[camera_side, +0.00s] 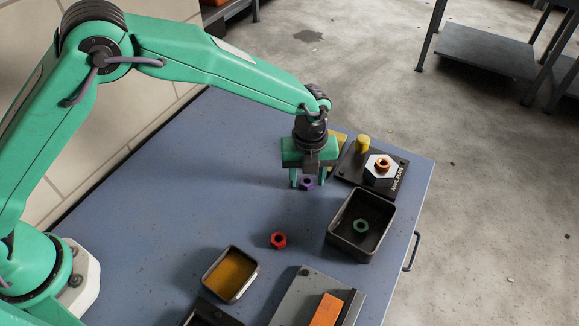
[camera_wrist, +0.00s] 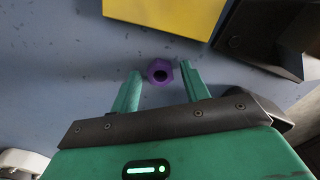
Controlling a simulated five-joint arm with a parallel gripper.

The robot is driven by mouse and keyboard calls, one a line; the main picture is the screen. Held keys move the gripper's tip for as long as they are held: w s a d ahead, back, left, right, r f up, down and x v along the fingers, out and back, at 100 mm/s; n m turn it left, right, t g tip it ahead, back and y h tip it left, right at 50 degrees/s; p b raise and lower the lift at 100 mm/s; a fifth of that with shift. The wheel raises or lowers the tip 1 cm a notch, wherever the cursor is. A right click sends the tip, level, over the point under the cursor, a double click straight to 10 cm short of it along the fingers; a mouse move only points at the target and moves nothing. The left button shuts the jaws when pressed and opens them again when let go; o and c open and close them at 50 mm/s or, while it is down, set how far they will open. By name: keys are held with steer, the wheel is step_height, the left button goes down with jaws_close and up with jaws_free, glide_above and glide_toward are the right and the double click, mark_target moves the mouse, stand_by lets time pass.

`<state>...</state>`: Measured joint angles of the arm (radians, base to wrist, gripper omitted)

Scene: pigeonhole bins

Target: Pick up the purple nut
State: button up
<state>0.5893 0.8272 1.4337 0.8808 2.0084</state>
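The purple nut (camera_side: 306,183) lies on the blue table, below my gripper (camera_side: 306,182) in the side view. In the wrist view the purple nut (camera_wrist: 160,72) sits flat with its dark hole showing, between and slightly beyond the fingertips. My gripper (camera_wrist: 161,71) is open there. Its right finger is close to the nut, and I cannot tell whether they touch. A wider gap shows between the left finger and the nut. Nothing is held.
A yellow block (camera_wrist: 165,14) lies just beyond the nut. A dark bin (camera_side: 333,244) holds a green nut (camera_side: 361,226). A red nut (camera_side: 278,240) lies nearer the front.

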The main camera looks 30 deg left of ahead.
mark_target(307, 184)
steer(key=c, duration=0.8)
steer(key=shift+r, duration=0.15)
steer(key=shift+r, duration=0.2)
steer(key=r, duration=0.2)
steer(key=s+r, duration=0.1)
steer(key=r, duration=0.1)
steer(key=shift+d, duration=0.25)
steer(key=s+d+r, duration=0.1)
steer(key=s+r, duration=0.1)
steer(key=s, duration=0.1)
steer(key=s+d+r, duration=0.2)
steer(key=s, duration=0.1)
steer(key=s+d+r, duration=0.1)
steer(key=s+r, duration=0.1)
steer(key=s, duration=0.1)
steer(key=shift+s+d+r, duration=0.15)
steer(key=shift+s+d, duration=0.1)
steer(key=shift+s, duration=0.05)
